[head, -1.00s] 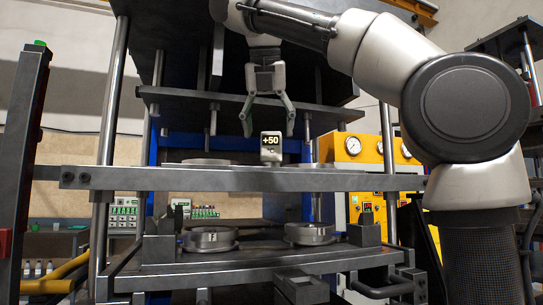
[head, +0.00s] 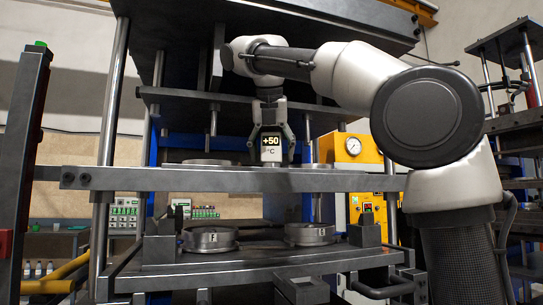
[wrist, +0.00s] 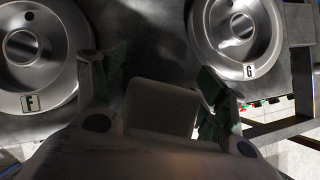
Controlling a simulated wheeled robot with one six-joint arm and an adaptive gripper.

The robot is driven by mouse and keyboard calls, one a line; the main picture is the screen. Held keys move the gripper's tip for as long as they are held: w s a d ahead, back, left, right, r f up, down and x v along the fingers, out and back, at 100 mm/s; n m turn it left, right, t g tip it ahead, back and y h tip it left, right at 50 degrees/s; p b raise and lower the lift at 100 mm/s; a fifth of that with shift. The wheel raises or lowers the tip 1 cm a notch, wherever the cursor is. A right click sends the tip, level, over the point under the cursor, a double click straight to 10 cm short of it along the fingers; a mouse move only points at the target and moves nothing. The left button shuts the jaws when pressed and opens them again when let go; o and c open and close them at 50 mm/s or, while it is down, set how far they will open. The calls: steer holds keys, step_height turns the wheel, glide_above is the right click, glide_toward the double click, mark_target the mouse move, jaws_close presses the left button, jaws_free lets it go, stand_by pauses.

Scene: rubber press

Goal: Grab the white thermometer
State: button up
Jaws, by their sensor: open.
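The white thermometer (head: 271,148) stands upright at the press's upper level, its dark display reading +50 °C. My gripper (head: 271,158) points down over it in the head view, with one finger on each side. In the wrist view, the thermometer's pale top (wrist: 160,106) lies between the two green-padded fingers of my gripper (wrist: 160,95). The fingers are open, and a gap shows on the right side. I cannot tell whether the left finger touches it. The thermometer's lower end is hidden behind the front crossbar.
A steel crossbar (head: 150,179) runs in front of the thermometer. Round metal moulds marked F (wrist: 28,60) and G (wrist: 238,35) lie on either side in the wrist view. Press columns (head: 112,110) stand at the sides, and a dark plate (head: 240,97) hangs above.

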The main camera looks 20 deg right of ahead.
steer(key=c, duration=1.4)
steer(key=shift+c, duration=0.2)
steer(key=shift+r, duration=0.1)
